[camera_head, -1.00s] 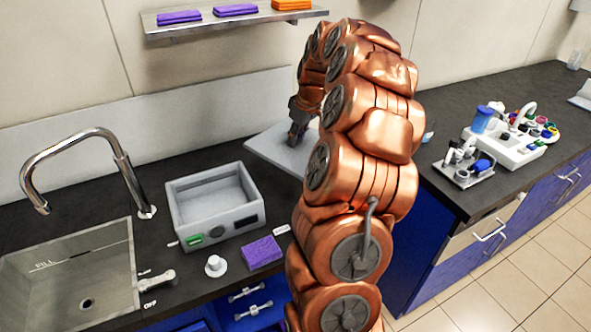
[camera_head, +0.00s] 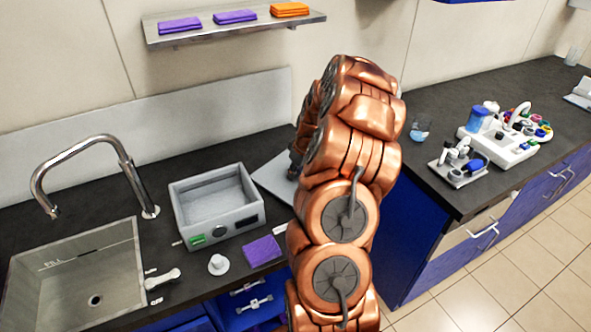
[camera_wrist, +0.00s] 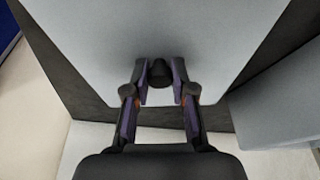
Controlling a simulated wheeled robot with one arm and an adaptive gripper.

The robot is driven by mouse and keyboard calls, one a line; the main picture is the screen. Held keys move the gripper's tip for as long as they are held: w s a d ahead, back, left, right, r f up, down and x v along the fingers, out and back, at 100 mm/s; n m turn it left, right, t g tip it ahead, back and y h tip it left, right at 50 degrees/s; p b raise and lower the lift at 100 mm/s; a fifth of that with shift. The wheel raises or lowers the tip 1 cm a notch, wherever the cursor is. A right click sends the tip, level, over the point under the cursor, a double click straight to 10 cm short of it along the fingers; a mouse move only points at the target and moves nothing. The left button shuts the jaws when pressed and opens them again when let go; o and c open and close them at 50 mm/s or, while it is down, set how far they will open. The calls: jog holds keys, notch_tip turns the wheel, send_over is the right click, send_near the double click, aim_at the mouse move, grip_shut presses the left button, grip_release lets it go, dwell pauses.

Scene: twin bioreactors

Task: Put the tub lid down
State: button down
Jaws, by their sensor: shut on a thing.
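The tub lid (camera_head: 272,178) is a flat light grey plate, to the right of the open grey tub (camera_head: 178,208) in the head view. My arm hides its right part. In the wrist view the lid (camera_wrist: 150,30) fills the upper middle, over the dark counter. My gripper (camera_wrist: 160,76) is shut on the lid's dark knob, with a finger on each side. In the head view my gripper is mostly hidden behind my arm. The lid looks low over the counter, but I cannot tell whether it touches.
A sink (camera_head: 85,275) with a tap is at the left. A purple cloth (camera_head: 262,251) and a small white knobbed piece (camera_head: 218,264) lie before the tub. A wall shelf (camera_head: 232,27) hangs above. Labware (camera_head: 500,135) stands on the right counter. Dark counter (camera_head: 200,155) behind the tub is clear.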

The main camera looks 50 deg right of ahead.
jog(key=shift+f+b, duration=0.3)
jog(key=c, duration=1)
grip_release()
jog(key=shift+r, duration=0.1)
jog(key=shift+o, duration=0.2)
jog(key=shift+r+p, duration=0.25)
jog(key=shift+p, duration=0.1)
jog(key=b+v, duration=0.5)
jog(key=v, duration=0.6)
jog(key=s+a+r+n+g+y, duration=0.1)
jog(key=s+a+r, duration=0.1)
jog(key=a, duration=1.1)
jog(key=s+a+r+g, duration=0.1)
jog(key=s+a+r, duration=0.2)
jog(key=a, duration=0.9)
jog(key=s+a+f+g, duration=0.1)
jog(key=s+a, duration=0.3)
jog(key=s, duration=0.3)
jog(key=s+a+f+m+g, duration=0.1)
jog(key=s+a, duration=0.3)
jog(key=s, duration=0.3)
jog(key=s+a+f+g+h, duration=0.1)
jog(key=s+a, duration=0.3)
jog(key=s, duration=0.3)
jog(key=shift+s+a+m, duration=0.3)
jog(key=shift+s+a, duration=0.05)
